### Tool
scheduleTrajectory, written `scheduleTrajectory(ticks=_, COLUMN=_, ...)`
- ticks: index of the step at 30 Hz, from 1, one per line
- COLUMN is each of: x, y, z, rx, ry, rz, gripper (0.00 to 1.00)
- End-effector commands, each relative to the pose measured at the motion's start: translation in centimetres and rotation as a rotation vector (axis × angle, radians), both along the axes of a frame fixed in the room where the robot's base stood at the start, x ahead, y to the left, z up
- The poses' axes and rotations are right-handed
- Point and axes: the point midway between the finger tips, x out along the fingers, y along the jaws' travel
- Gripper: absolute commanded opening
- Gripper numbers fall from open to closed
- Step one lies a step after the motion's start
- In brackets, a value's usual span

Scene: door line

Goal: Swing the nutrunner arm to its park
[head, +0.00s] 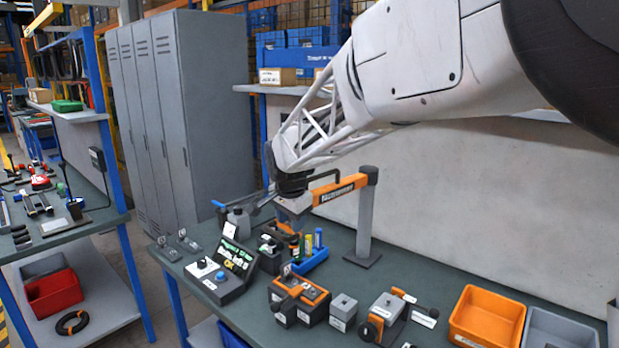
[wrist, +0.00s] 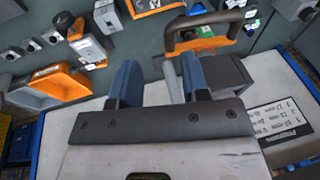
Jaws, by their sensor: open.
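The nutrunner arm (head: 340,188) is an orange bar with dark lettering. It reaches left from the top of a grey upright post (head: 365,222) and passes close to my wrist in the head view. In the wrist view an orange frame with a dark handle (wrist: 207,44) is just beyond my fingertips, right of centre. My gripper (wrist: 160,68) is open, its two blue fingers apart. A thin grey rod shows between them, nearer the right finger. I cannot tell whether anything touches it. My wrist hides the bar's left end in the head view.
A control box (head: 222,278), an orange fixture (head: 298,300) and a blue bin (head: 312,262) with upright cylinders stand on the bench. An orange tray (head: 487,316) is at the right. A pale panel (head: 440,200) backs the bench. Grey lockers (head: 180,115) stand behind at left.

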Motion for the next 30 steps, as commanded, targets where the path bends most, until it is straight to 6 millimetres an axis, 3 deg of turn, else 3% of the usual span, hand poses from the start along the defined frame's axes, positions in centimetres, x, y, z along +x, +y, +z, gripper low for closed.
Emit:
scheduleTrajectory(ticks=8, x=4.3, y=-5.2, z=5.9, rx=0.03, ry=0.043, rz=0.002, gripper=0.42)
scheduleTrajectory(ticks=12, x=7.8, y=-8.1, z=9.5, rx=0.062, ry=0.069, rz=-0.005, gripper=0.42)
scheduleTrajectory(ticks=15, x=10.4, y=-9.3, z=11.1, rx=0.086, ry=0.083, rz=-0.021, gripper=0.42)
scheduleTrajectory(ticks=22, x=15.2, y=-11.0, z=13.3, rx=0.13, ry=0.103, rz=-0.063, gripper=0.42)
scheduleTrajectory(ticks=30, x=17.2, y=-11.8, z=14.1, rx=0.148, ry=0.113, rz=-0.08, gripper=0.42)
